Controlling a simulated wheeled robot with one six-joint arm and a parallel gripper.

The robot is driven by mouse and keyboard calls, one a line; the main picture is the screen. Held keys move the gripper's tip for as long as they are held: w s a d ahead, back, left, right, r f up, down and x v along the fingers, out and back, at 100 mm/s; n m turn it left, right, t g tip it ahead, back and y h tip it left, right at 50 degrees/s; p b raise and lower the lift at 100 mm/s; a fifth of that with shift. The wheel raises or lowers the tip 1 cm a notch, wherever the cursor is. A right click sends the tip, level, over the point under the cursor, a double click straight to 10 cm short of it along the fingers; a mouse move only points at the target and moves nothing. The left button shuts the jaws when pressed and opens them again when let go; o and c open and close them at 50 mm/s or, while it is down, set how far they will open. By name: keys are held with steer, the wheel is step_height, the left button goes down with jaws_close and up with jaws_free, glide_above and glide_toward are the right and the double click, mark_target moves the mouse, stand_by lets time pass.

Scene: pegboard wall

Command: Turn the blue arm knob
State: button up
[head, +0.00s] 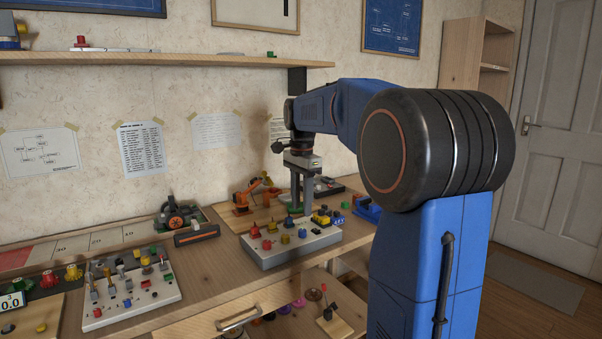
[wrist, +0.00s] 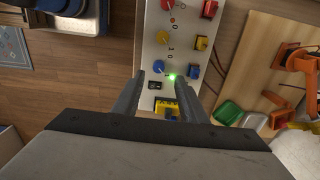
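My gripper (head: 299,208) points down over the grey control panel (head: 290,252) on the workbench. In the wrist view my gripper (wrist: 161,80) is open, with its two fingers apart and nothing between them. A round blue knob (wrist: 159,67) on the panel shows just beyond the fingertips, between their lines. A blue switch-like knob (wrist: 192,71) sits to its right, beside the right fingertip. In the head view, blue knobs show on the panel at the front (head: 302,233) and behind it (head: 288,222). I cannot tell whether the fingers touch anything.
Yellow (wrist: 162,37) and red (wrist: 168,4) knobs continue the row. A yellow block (wrist: 166,105) sits between the fingers' lower parts. A small orange arm (head: 248,192) on a wooden board stands behind the panel.

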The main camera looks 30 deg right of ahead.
step_height(320, 180, up, 10)
stand_by(0.4)
steer(key=shift+a, duration=0.1)
steer(key=s+a+f+n+t, duration=0.1)
steer(key=s+a+f+n, duration=0.4)
steer(key=s+f, duration=0.3)
steer(key=s+a+f+n+t, duration=0.2)
steer(key=s+a+f+n, duration=0.3)
steer(key=s, duration=0.7)
steer(key=s+a+f+n+t, duration=0.1)
steer(key=s+a+f+n, duration=0.4)
steer(key=s+f, duration=0.5)
step_height(320, 180, down, 2)
steer(key=n, duration=0.2)
steer(key=shift+a+f+n+t, duration=0.15)
steer(key=shift+a+n+t, duration=0.15)
steer(key=shift+n+t, duration=0.1)
stand_by(2.2)
